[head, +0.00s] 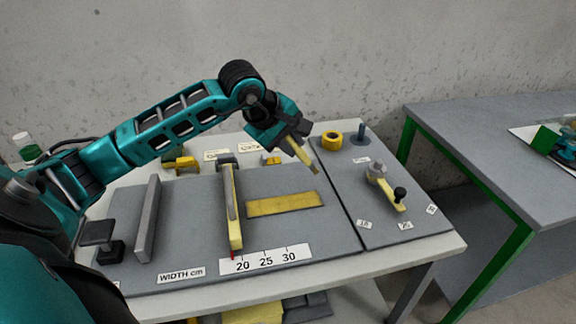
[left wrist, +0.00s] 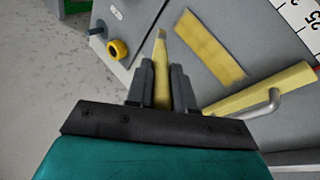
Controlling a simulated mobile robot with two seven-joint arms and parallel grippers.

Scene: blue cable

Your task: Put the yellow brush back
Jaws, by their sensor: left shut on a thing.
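The yellow brush (head: 303,157) is a slim yellow piece held in my left gripper (head: 298,137). It points down and to the right above the grey board. In the left wrist view the gripper (left wrist: 162,85) is shut on the brush (left wrist: 161,60), whose narrow tip sticks out past the fingers. The fingers hide its other end. A flat yellow rectangle (head: 285,204) lies on the board below the brush, and it also shows in the left wrist view (left wrist: 208,47). My right gripper is not in view.
A yellow bar with a handle (head: 233,205) stands left of the rectangle, behind a width scale (head: 265,260). A yellow ring (head: 332,140), a grey peg (head: 361,135) and a yellow lever (head: 391,199) are on the right panel. A grey fence (head: 147,220) stands at left.

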